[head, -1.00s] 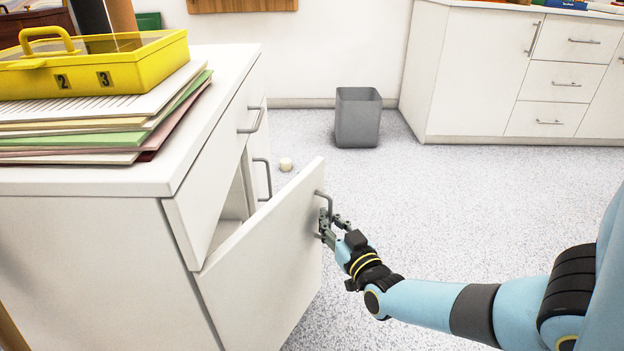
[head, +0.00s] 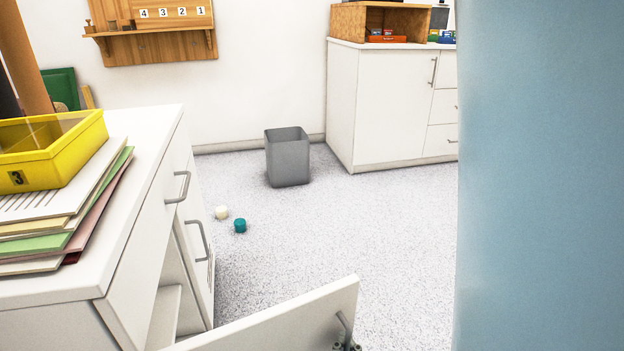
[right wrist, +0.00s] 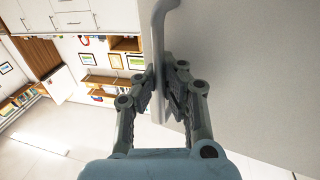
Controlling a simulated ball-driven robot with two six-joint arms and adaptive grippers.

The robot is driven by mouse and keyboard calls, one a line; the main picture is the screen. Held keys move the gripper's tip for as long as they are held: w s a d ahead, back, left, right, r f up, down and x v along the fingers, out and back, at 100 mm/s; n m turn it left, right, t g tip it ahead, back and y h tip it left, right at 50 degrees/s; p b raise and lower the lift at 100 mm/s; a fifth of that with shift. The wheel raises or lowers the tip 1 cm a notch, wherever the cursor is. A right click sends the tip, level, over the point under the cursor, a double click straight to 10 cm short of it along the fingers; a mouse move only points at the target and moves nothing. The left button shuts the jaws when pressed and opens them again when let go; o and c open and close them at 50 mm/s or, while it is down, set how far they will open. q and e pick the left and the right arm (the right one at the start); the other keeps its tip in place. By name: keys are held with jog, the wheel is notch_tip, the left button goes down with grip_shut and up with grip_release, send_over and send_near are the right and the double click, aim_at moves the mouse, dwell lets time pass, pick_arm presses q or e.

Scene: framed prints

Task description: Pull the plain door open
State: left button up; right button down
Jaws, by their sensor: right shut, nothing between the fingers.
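In the right wrist view the door face (right wrist: 250,70) fills the right side and the handle (right wrist: 157,40) runs down to the fingertips. My right gripper (right wrist: 164,92) is shut at the handle; I cannot tell if the fingers encircle it. In the head view only a bit of the right gripper (head: 347,346) shows. My left gripper is out of view.
The near cabinet (head: 150,120) bears a yellow box (head: 60,150) on stacked sheets. My blue arm hides the right side.

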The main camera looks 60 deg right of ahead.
jog(key=shift+s+v, duration=0.3)
jog(key=shift+v, duration=1.45)
jog(key=c, duration=2)
grip_release()
jog(key=shift+d, duration=0.2)
jog(key=shift+c, duration=0.2)
jog(key=o, duration=0.4)
jog(key=shift+c, duration=0.2)
